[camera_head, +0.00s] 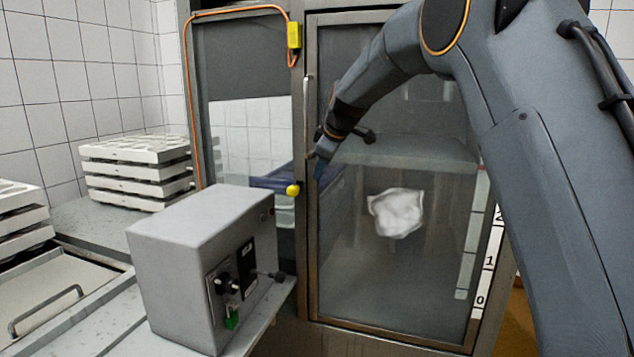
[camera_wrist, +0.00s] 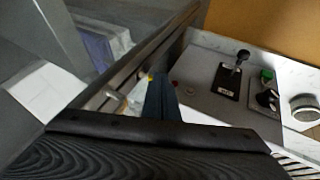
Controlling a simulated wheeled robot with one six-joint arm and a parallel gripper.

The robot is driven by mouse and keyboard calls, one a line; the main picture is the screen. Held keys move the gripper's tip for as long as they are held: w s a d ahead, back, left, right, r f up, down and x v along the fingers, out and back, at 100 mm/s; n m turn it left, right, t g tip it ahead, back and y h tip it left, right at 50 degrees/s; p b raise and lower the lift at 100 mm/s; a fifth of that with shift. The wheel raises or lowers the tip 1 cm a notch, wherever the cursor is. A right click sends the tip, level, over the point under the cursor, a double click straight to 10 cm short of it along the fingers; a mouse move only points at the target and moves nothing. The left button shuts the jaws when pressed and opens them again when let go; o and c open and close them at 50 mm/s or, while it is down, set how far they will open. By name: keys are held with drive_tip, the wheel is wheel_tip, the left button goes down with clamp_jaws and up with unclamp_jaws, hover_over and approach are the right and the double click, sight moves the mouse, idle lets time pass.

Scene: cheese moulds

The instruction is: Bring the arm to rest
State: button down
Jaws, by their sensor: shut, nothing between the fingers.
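My arm reaches in from the upper right of the head view, bent and hanging in front of a cabinet's glass door (camera_head: 420,275). My gripper (camera_head: 318,172) points down and left, close to the door's upright metal handle (camera_head: 307,110). I cannot tell if it touches the door frame. In the wrist view my gripper (camera_wrist: 159,98) shows as narrow blue fingers, close together with nothing between them. The door looks shut.
A grey control box (camera_head: 205,260) with a lever and green switch stands at lower left; it also shows in the wrist view (camera_wrist: 205,85). Stacked white moulds (camera_head: 138,150) stand behind. A yellow knob (camera_head: 293,190) is beside the door. A crumpled white thing (camera_head: 397,212) shows through the glass.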

drive_tip(key=s+d+f+m+g+h, duration=0.1)
drive_tip(key=s+d+f+m, duration=0.4)
drive_tip(key=s, duration=1)
drive_tip(key=s+d+f+m+g+h, duration=0.1)
drive_tip(key=s+d+f+m, duration=0.3)
drive_tip(key=s+d+f, duration=0.5)
drive_tip(key=s+d+f+m+g+h, duration=0.1)
drive_tip(key=s+d+f+m+g, duration=0.2)
drive_tip(key=s, duration=1.8)
drive_tip(key=d+f+m, duration=0.2)
drive_tip(key=d+f, duration=0.3)
drive_tip(key=shift+d+m, duration=0.2)
drive_tip(key=shift+m, duration=0.1)
drive_tip(key=shift+w, duration=0.1)
